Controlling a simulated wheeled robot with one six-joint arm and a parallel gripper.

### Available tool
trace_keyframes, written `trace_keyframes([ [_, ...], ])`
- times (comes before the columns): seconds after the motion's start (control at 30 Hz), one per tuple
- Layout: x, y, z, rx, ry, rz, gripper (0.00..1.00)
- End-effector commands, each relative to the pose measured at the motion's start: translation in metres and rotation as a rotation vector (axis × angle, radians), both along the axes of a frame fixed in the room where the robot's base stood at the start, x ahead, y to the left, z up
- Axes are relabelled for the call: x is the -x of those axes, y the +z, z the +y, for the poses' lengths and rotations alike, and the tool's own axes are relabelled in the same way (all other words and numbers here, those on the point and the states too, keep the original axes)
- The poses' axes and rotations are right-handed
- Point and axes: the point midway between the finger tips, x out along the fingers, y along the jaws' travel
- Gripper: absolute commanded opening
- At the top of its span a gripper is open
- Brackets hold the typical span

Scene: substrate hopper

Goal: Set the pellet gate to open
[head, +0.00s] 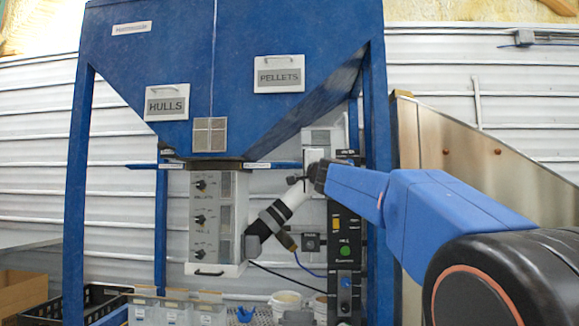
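A blue hopper bin (255,35) carries a HULLS plate (167,102) on the left and a PELLETS plate (279,74) on the right. At the bin's outlet, a thin blue bar (285,165) sticks out to the right, under the PELLETS side. A similar blue bar (141,166) sticks out to the left. I take the right one for the pellet gate's handle; its small label is too blurred to read. My gripper (250,243) is below the right bar, beside the grey control box, apart from the bar. Its fingers are too small and dark to tell open from shut.
The grey control box (216,222) with several black knobs hangs under the outlet. A black panel (345,240) with a green button stands right of my gripper. Blue frame legs (79,165) stand at the sides. Clear bins (174,308) and white buckets (286,300) are below.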

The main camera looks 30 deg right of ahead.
Motion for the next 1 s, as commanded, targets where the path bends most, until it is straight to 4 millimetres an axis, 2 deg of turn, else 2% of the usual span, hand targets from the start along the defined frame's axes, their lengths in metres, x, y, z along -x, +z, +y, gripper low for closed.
trace_keyframes([
  [0.3, -0.05, 0.008, -0.01, 0.001, 0.0, 0.001, 0.31],
  [0.6, -0.089, 0.015, -0.017, 0.001, 0.0, 0.001, 0.31],
  [0.8, -0.101, 0.018, -0.02, 0.001, -0.001, 0.0, 0.31],
  [1.0, -0.104, 0.018, -0.021, 0.001, -0.001, 0.0, 0.31],
])
